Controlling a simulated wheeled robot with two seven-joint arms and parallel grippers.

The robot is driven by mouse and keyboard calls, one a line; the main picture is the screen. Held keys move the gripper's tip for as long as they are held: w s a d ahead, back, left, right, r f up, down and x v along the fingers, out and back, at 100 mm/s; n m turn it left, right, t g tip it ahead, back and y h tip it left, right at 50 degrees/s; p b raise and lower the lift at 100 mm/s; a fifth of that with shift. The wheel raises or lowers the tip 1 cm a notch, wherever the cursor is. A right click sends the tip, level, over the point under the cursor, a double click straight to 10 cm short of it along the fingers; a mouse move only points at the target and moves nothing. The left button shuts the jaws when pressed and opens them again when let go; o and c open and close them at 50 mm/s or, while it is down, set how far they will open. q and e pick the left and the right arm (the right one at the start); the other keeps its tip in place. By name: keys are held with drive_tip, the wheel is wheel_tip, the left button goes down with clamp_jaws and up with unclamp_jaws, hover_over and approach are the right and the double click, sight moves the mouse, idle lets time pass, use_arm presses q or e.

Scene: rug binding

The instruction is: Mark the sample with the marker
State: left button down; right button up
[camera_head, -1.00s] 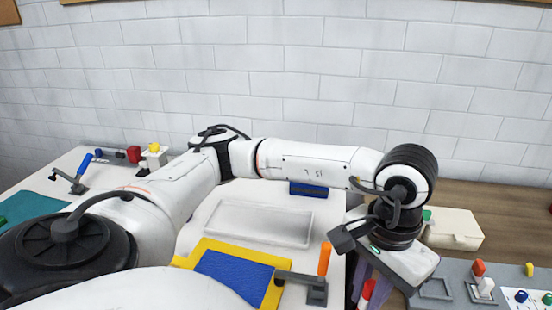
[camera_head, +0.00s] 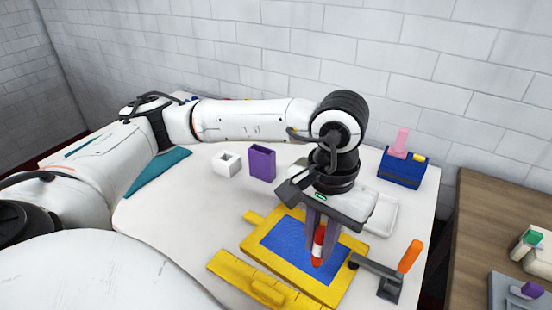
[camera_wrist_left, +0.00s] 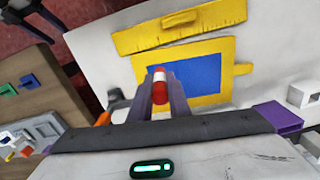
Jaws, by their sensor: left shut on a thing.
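My left gripper (camera_head: 318,240) is shut on the red and white marker (camera_head: 318,247), which hangs roughly upright between the fingers over the sample. The marker also shows between the fingers in the left wrist view (camera_wrist_left: 160,88). The sample is a blue rectangle (camera_head: 290,246) inside a yellow frame (camera_head: 250,246) on the white table. The gripper is above the right part of the blue area. I cannot tell whether the marker's tip touches it. In the left wrist view the blue sample (camera_wrist_left: 195,77) lies beyond the fingers.
A yellow ruler-like bar (camera_head: 255,286) lies in front of the frame. An orange-handled clamp (camera_head: 385,272) stands at its right. A purple holder (camera_head: 262,163), white cube cup (camera_head: 227,164), white tray (camera_head: 382,215) and blue box (camera_head: 402,170) stand farther back.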

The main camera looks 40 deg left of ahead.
use_arm(q)
drive_tip(key=shift+w+a+r+n, duration=0.1)
drive_tip(key=shift+a+n, duration=0.25)
drive_tip(key=shift+n, duration=0.75)
drive_tip(key=w+a+r+n, duration=0.1)
drive_tip(key=w+a+n, duration=0.15)
drive_tip(key=n, duration=1.35)
drive_tip(key=w+a+r+n, duration=0.1)
drive_tip(key=w+a+n, duration=0.15)
drive_tip(key=n, duration=1.35)
drive_tip(key=shift+s+a+f+b, duration=0.2)
drive_tip(key=shift+f+b, duration=0.55)
drive_tip(key=shift+f, duration=0.8)
drive_tip(key=shift+s+a+f+b, duration=0.15)
drive_tip(key=shift+f+b, duration=0.55)
drive_tip(key=shift+f, duration=0.8)
drive_tip(key=shift+w, duration=0.1)
drive_tip(key=shift+f+b, duration=0.6)
drive_tip(key=shift+b, duration=0.05)
drive_tip(key=shift+r, duration=0.1)
